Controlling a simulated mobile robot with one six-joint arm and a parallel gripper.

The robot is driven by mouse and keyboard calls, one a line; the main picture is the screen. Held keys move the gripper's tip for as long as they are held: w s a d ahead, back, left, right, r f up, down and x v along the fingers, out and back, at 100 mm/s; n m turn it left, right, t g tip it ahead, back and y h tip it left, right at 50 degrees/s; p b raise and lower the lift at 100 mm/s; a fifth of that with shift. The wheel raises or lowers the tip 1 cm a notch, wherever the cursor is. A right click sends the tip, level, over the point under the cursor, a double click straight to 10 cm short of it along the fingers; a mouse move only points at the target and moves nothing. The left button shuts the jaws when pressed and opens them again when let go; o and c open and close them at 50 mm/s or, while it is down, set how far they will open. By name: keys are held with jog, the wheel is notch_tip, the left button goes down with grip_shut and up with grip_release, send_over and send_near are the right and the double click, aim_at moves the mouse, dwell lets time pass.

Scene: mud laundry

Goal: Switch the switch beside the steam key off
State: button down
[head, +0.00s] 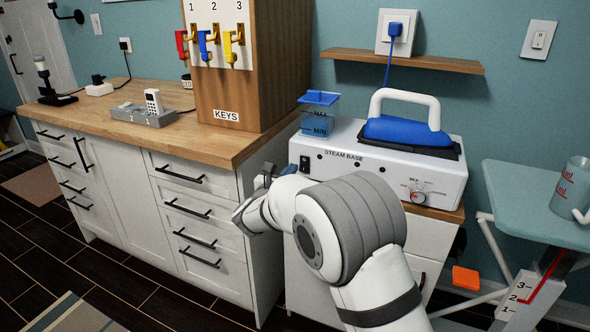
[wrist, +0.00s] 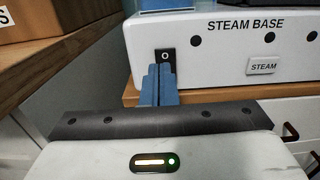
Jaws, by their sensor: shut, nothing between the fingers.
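The black switch (head: 304,164) sits at the left end of the front of the white steam base (head: 345,160). In the wrist view the switch (wrist: 165,55) shows an "O" on its upper part, while its lower part is hidden behind my fingertips. The pale steam key (wrist: 263,66), labelled STEAM, is to the right of the switch; my arm hides it in the head view. My gripper (wrist: 160,72) is shut and empty, its blue fingertips right in front of the lower switch. I cannot tell whether they touch it.
A wooden counter with a KEYS cabinet (head: 240,90) stands close on the left. A blue iron (head: 405,130) rests on the steam base beside a water tank (head: 317,118). A dial (head: 417,197) is at the base's right. An ironing board (head: 530,205) stands farther right.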

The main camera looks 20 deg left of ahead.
jog(key=s+r, duration=0.1)
jog(key=s, duration=0.8)
jog(key=shift+a+p, duration=0.25)
jog(key=shift+p, duration=0.1)
jog(key=d+r+m+g+h+p, duration=0.3)
jog(key=d+m, duration=0.2)
jog(key=d, duration=0.6)
jog(key=s+d+r+m+g+h+p, duration=0.1)
jog(key=d+r+m+g+h+p, duration=0.25)
jog(key=d, duration=0.75)
jog(key=d+r+m+g+h+p, duration=0.1)
jog(key=d+r+m+g, duration=0.15)
jog(key=d+m, duration=0.7)
jog(key=s+d+r+m+g+y+p, duration=0.2)
jog(key=s+d+m+g+p, duration=0.4)
jog(key=s+d, duration=0.65)
jog(key=s+d+r+m+y+p, duration=0.2)
jog(key=s+m+y, duration=0.4)
jog(key=s+m, duration=0.4)
jog(key=shift+r+m+g+p, duration=0.4)
jog(key=shift+m+p, duration=0.3)
jog(key=shift+m, duration=0.2)
